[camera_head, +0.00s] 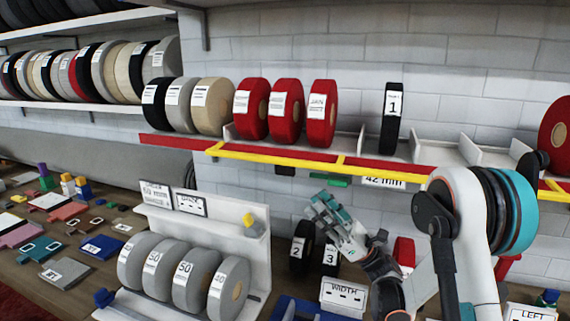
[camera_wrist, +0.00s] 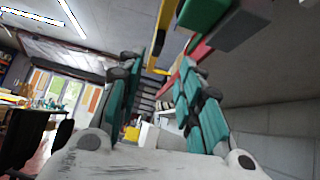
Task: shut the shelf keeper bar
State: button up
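The yellow keeper bar (camera_head: 290,157) runs along the red front edge of the wall shelf (camera_head: 170,142), with short yellow arms reaching back to the edge. It also shows overhead in the wrist view (camera_wrist: 165,32). Whether it is latched cannot be told. A green block (camera_head: 330,180) sits under the shelf edge, and a green block shows close in the wrist view (camera_wrist: 204,14). My gripper (camera_head: 322,207) is below the shelf edge, apart from the bar, pointing up and left. Its teal fingers are spread with nothing between them (camera_wrist: 160,100). My arm hides part of the bar's right side.
Red rolls (camera_head: 322,113) and a black roll marked 1 (camera_head: 391,118) stand on the shelf. Below are black rolls (camera_head: 302,247), a WIDTH sign (camera_head: 343,297) and a white rack (camera_head: 258,255) of grey rolls. Samples cover the bench at left.

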aim_at(292, 176)
jog(key=x, duration=1.3)
jog(key=shift+s+a+r+b, duration=0.1)
jog(key=shift+a+r+b, duration=0.05)
jog(key=shift+r+b, duration=0.15)
grip_shut()
